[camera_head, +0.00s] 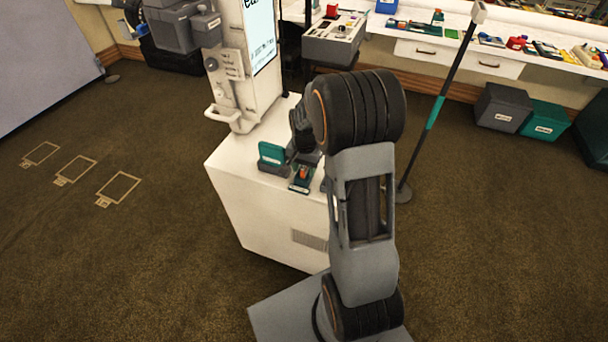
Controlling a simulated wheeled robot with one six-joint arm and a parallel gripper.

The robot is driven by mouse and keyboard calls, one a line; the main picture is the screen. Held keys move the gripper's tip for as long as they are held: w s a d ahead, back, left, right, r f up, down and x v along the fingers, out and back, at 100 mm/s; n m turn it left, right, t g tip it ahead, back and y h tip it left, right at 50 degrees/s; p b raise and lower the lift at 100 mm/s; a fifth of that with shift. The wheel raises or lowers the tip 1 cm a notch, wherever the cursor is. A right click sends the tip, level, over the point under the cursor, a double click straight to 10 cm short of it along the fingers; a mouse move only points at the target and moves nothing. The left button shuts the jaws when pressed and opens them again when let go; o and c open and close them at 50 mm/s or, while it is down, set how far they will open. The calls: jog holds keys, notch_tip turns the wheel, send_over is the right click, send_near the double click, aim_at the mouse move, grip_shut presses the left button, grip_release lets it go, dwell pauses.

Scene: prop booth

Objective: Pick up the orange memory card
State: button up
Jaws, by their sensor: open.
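A small orange piece (304,171), which looks like the orange memory card, sits in a small dark and teal holder (299,186) near the front edge of the white cabinet top. My gripper (303,157) is open, pointing down just above and behind the orange piece. My own arm link hides part of it, and the fingertips are small and dark. I cannot tell whether they touch the card.
A teal and grey block (272,156) stands just left of the holder. The white kiosk (240,70) with a screen rises behind. A stand pole (433,115) is to the right. A long counter (465,45) with several items runs along the back.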

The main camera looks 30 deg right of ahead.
jog(key=shift+c, duration=0.4)
grip_shut()
jog(key=shift+r, duration=0.1)
